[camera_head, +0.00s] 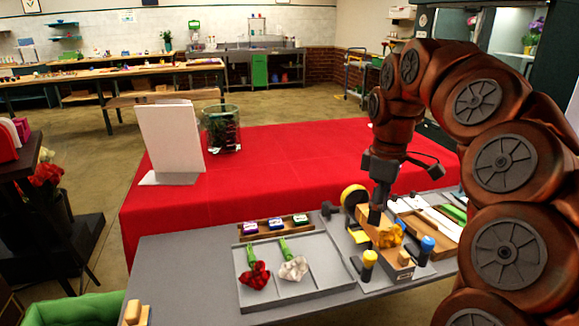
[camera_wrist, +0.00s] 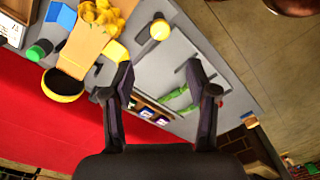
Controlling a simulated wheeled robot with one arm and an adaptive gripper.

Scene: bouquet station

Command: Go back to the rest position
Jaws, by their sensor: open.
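My gripper (camera_head: 376,217) hangs from the arm with its fingers pointing down at the back of the tool area, close to a brown wrap (camera_head: 371,226) with yellow flowers (camera_head: 390,237). In the wrist view my gripper (camera_wrist: 160,82) is open, its two fingers wide apart with nothing between them. There the wrap (camera_wrist: 85,45) and yellow flowers (camera_wrist: 103,14) lie to the left, outside the fingers. The head view shows the fingers edge-on, so I cannot tell their exact height above the table.
A grey tray (camera_head: 315,286) holds a red flower (camera_head: 255,275) and a white flower (camera_head: 293,268). A yellow-rimmed roll (camera_head: 353,196), yellow-capped bottle (camera_head: 368,262) and blue-capped bottle (camera_head: 426,248) stand near the gripper. The red-covered table (camera_head: 280,165) behind has free room.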

